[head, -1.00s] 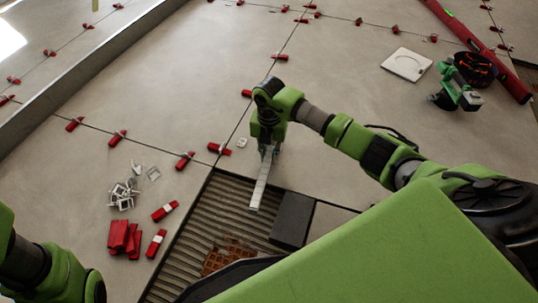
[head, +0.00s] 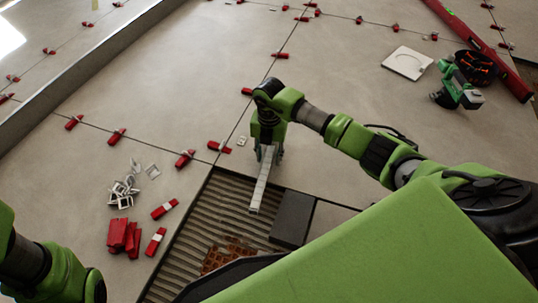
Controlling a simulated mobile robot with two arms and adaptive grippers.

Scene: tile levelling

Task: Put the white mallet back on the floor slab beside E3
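A long pale bar, which looks like the white mallet (head: 262,187), lies below my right gripper (head: 268,153). Its near end reaches over the edge of the ribbed bed. Its far end is between the fingers and partly hidden by the gripper. My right gripper points down, its fingers spread to either side of the bar and looking open. I cannot tell whether the bar rests fully on the slab (head: 180,90). No E3 label is readable. Only part of my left arm shows at the lower left; its gripper is out of view.
A dark grey block (head: 292,220) lies right of the bar, by the ribbed adhesive bed (head: 205,225). Red wedges (head: 123,236) and white clips (head: 122,193) lie at left. A white square plate (head: 407,62), a green tool (head: 459,87) and a black bucket (head: 476,68) stand upper right.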

